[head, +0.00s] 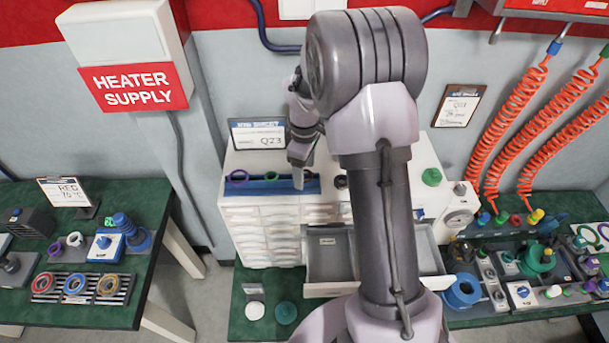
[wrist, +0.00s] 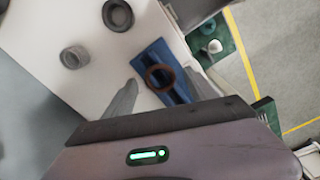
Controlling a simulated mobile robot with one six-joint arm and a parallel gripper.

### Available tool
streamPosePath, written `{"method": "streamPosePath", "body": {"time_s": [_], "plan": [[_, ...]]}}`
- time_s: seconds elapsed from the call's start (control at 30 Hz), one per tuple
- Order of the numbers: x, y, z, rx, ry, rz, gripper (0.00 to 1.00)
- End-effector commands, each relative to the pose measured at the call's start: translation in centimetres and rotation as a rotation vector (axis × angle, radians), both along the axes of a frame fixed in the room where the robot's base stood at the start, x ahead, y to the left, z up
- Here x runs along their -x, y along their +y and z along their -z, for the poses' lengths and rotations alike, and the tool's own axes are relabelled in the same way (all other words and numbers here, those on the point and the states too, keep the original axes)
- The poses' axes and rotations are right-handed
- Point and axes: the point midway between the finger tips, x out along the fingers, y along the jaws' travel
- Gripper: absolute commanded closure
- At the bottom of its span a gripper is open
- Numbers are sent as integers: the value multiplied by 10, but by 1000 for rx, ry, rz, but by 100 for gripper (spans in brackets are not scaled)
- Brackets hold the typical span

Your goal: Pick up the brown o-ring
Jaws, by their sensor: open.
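The brown o-ring (wrist: 161,77) stands out as a dark brown ring on a blue tray (wrist: 152,51) in the wrist view. My gripper (wrist: 162,78) is open and empty, with one finger to each side of the ring in that view. I cannot tell how far above the ring the fingertips are. In the head view my gripper (head: 298,178) points down over the right part of the blue tray (head: 258,189) on the white drawer cabinet. The brown ring is not discernible there, as my gripper covers that part.
A dark ring (wrist: 117,15) and a grey ring (wrist: 74,57) lie on the white cabinet top. A sign (head: 258,134) stands behind the tray. An open drawer (head: 331,254) juts out below.

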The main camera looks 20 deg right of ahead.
Motion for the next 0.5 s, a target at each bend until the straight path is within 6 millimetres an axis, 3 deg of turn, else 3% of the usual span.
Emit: {"method": "streamPosePath", "body": {"time_s": [0.37, 0.5], "plan": [[0, 0, 3, 0, 0, 0, 34], [0, 0, 2, 0, 0, 0, 58]]}}
